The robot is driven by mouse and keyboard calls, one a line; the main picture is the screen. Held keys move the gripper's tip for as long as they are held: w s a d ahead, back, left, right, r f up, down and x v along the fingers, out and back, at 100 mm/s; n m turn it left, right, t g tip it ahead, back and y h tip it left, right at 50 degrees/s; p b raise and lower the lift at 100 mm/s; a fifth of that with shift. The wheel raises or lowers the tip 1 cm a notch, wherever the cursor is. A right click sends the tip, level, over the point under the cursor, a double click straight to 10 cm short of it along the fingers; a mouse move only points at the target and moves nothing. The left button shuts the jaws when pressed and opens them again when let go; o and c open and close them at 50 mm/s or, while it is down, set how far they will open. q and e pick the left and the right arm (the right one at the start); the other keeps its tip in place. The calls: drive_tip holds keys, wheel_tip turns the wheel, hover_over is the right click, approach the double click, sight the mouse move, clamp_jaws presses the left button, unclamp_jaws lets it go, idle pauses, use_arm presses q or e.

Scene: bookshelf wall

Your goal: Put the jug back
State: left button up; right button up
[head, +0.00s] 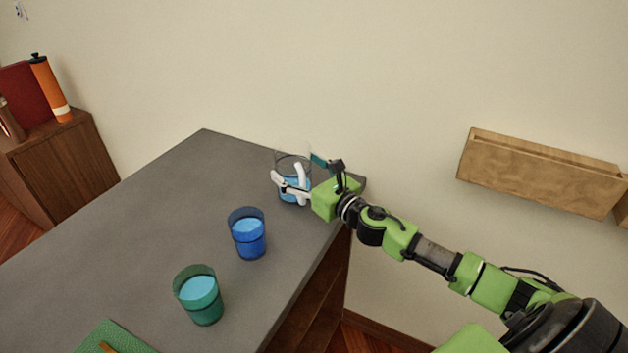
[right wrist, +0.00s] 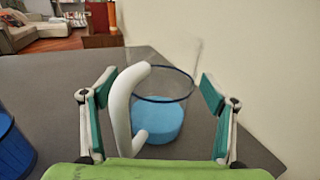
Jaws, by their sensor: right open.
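The jug (head: 287,162) is clear glass with blue liquid and a white handle. It stands upright on the grey counter near the far right corner. It also shows in the right wrist view (right wrist: 172,118), with its handle toward my gripper. My right gripper (head: 297,170) is open at the jug, its fingers spread on either side of the handle in the right wrist view (right wrist: 160,90). I cannot tell whether a finger touches the jug. My left gripper is not in view.
A blue cup (head: 247,238) and a green cup (head: 199,297), both with blue liquid, stand nearer on the counter (head: 150,210). A green board (head: 115,338) lies at the front. A wooden wall shelf (head: 540,172) is at right. The counter's left part is clear.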

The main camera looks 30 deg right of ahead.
drive_tip(key=s, duration=0.3)
drive_tip(key=s+b, duration=0.1)
drive_tip(key=s, duration=0.2)
drive_tip(key=s+d+b, duration=0.1)
drive_tip(key=s, duration=0.2)
drive_tip(key=shift+s+f, duration=0.1)
drive_tip(key=shift+f, duration=0.1)
drive_tip(key=shift+s+d+r+b, duration=0.1)
drive_tip(key=shift+s+b, duration=0.1)
drive_tip(key=shift+s, duration=0.35)
drive_tip(key=shift+s+d+r+b, duration=0.1)
drive_tip(key=shift+s+b, duration=0.05)
drive_tip(key=shift+s, duration=0.35)
